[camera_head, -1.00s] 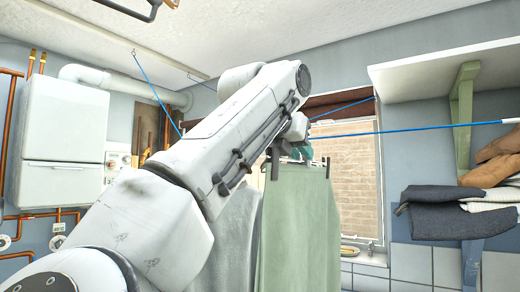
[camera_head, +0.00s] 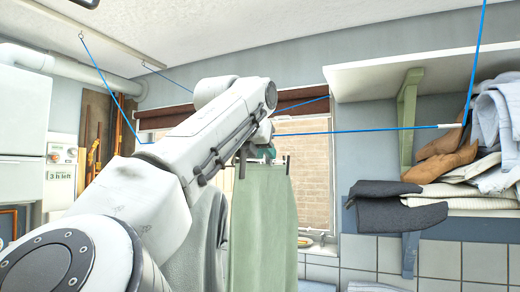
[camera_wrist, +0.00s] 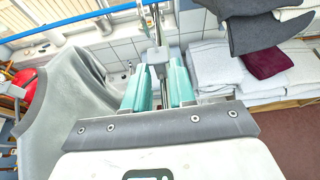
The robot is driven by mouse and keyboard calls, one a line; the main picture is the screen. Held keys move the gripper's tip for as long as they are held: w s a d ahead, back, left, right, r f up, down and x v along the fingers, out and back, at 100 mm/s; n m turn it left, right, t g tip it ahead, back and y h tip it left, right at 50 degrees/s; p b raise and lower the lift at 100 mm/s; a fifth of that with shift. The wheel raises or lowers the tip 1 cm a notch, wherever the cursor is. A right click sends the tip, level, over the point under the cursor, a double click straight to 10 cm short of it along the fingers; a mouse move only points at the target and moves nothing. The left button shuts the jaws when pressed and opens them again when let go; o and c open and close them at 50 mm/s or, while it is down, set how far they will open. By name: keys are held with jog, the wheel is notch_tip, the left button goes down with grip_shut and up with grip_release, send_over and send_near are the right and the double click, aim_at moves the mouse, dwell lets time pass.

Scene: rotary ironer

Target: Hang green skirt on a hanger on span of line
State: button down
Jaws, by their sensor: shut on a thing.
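The green skirt (camera_head: 263,225) hangs straight down from clips on a hanger in the head view, below the end of my arm. My gripper (camera_wrist: 158,80) shows in the wrist view with teal fingers close about the metal hanger (camera_wrist: 156,50); it is shut on it. In the head view my gripper (camera_head: 263,152) is partly hidden by my arm. The blue line (camera_head: 350,131) runs at about the height of the hanger and passes behind my arm. In the wrist view the blue line (camera_wrist: 60,27) crosses the upper left. I cannot tell whether the hanger touches it.
A grey garment (camera_head: 197,245) hangs left of the skirt, and shows large in the wrist view (camera_wrist: 75,125). A shelf (camera_head: 440,62) with a green bracket (camera_head: 408,120) and folded clothes (camera_head: 455,185) stand at the right. A window (camera_head: 305,165) is behind.

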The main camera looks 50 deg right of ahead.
aim_at(268, 159)
jog(key=shift+w+d+r, duration=0.15)
jog(key=shift+w+d, duration=0.05)
jog(key=shift+d, duration=0.65)
jog(key=shift+w+d+f+b, duration=0.1)
jog(key=shift+d+f+b, duration=0.15)
jog(key=shift+f, duration=0.35)
jog(key=shift+w+d+f+b, duration=0.1)
jog(key=shift+d+f+b, duration=0.15)
jog(key=shift+f, duration=0.3)
jog(key=shift+f+b, duration=0.3)
jog(key=shift+f, duration=0.1)
jog(key=c, duration=0.8)
grip_release()
jog(key=shift+c, duration=0.2)
jog(key=shift+f, duration=0.1)
jog(key=b+v, duration=0.3)
jog(key=v, duration=0.7)
jog(key=shift+s+a, duration=0.2)
jog(key=shift+a, duration=0.15)
